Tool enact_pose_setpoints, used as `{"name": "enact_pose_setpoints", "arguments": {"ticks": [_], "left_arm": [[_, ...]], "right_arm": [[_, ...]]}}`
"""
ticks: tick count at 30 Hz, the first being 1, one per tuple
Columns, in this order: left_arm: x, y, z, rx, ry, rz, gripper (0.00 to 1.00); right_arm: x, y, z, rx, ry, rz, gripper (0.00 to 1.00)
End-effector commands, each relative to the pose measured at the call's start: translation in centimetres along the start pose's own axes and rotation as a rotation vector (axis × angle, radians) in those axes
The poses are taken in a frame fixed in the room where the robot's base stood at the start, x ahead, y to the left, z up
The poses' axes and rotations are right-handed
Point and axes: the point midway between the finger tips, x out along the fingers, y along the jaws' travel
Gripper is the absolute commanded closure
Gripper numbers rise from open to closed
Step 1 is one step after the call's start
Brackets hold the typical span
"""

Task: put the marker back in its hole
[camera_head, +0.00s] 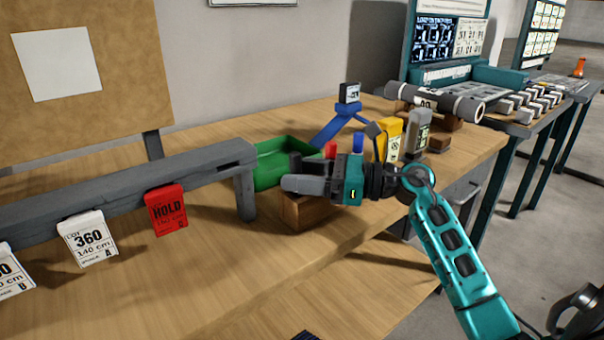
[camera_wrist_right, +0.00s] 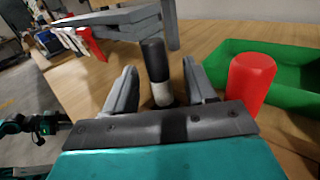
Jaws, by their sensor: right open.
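A marker with a black upper part and white lower part (camera_wrist_right: 155,68) stands between the two fingers of my right gripper (camera_wrist_right: 158,85) in the right wrist view. The fingers are apart, one on each side of it, and its lower end is hidden. In the head view my right gripper (camera_head: 292,186) points left, above a wooden block (camera_head: 305,214) that it partly covers. A red marker (camera_wrist_right: 251,82) stands to the right of the gripper. A blue one (camera_head: 358,142) shows behind the gripper in the head view. The block's holes are hidden. My left gripper is not in view.
A green bin (camera_head: 272,170) is behind the gripper. A grey rail (camera_head: 120,187) with hanging tags, including a red HOLD tag (camera_head: 167,210), stands to the left. Yellow and grey devices (camera_head: 389,140) stand to the right. The front tabletop (camera_head: 210,275) is clear.

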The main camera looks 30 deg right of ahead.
Motion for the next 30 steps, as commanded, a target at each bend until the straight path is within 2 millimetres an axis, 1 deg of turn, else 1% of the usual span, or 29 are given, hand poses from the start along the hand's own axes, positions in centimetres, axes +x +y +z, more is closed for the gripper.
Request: {"name": "enact_pose_setpoints", "arguments": {"ticks": [7,11,14,21,24,27,30], "left_arm": [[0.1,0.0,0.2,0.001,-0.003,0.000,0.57],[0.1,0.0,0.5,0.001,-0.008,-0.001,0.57],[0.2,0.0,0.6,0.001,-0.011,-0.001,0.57],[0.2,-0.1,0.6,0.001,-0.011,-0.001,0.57],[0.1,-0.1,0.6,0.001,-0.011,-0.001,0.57],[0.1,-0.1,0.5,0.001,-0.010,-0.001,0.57],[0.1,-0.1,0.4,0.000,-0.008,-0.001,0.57]], "right_arm": [[-0.1,0.0,0.0,0.001,0.001,0.000,0.45],[-1.4,0.0,-0.1,0.001,0.004,-0.001,0.45],[-3.3,0.0,-0.1,0.000,0.004,-0.002,0.45],[-8.7,0.0,-0.1,0.003,0.004,-0.002,0.45],[-10.5,0.0,-0.1,0.001,0.003,-0.002,0.45],[-11.8,0.0,-0.1,0.002,0.002,-0.001,0.45],[-12.6,0.0,-0.1,0.001,0.002,0.000,0.45]]}}
